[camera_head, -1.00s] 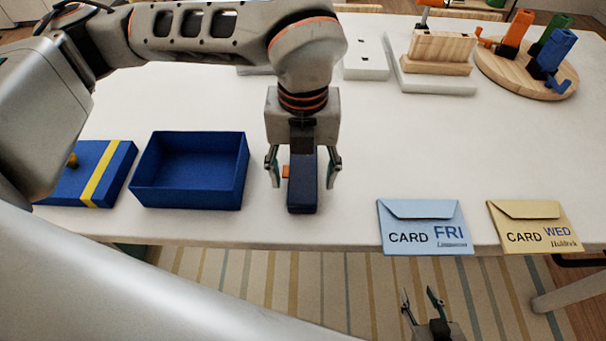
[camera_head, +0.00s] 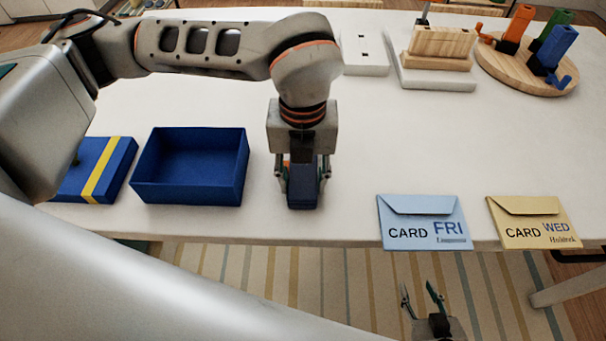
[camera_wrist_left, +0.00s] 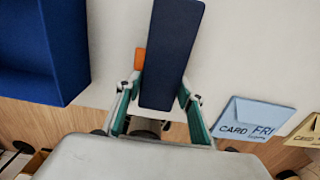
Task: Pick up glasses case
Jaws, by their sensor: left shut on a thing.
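The glasses case is a dark navy, narrow box (camera_head: 303,196) with a small orange tab on its left side. It is on the white table, right of the open blue box. My left gripper (camera_head: 303,184) points down over it and is shut on it, one finger on each side. In the left wrist view the case (camera_wrist_left: 170,55) runs lengthwise between the fingers (camera_wrist_left: 158,105). I cannot tell whether it is clear of the table. My right gripper (camera_head: 422,297) is open and empty, below the table's front edge.
An open blue box (camera_head: 190,190) and its lid with a yellow band (camera_head: 115,165) lie to the left. A blue FRI card envelope (camera_head: 425,222) and a yellow WED one (camera_head: 535,222) lie to the right. Wooden holders (camera_head: 438,62) and a round board (camera_head: 495,70) stand at the back right.

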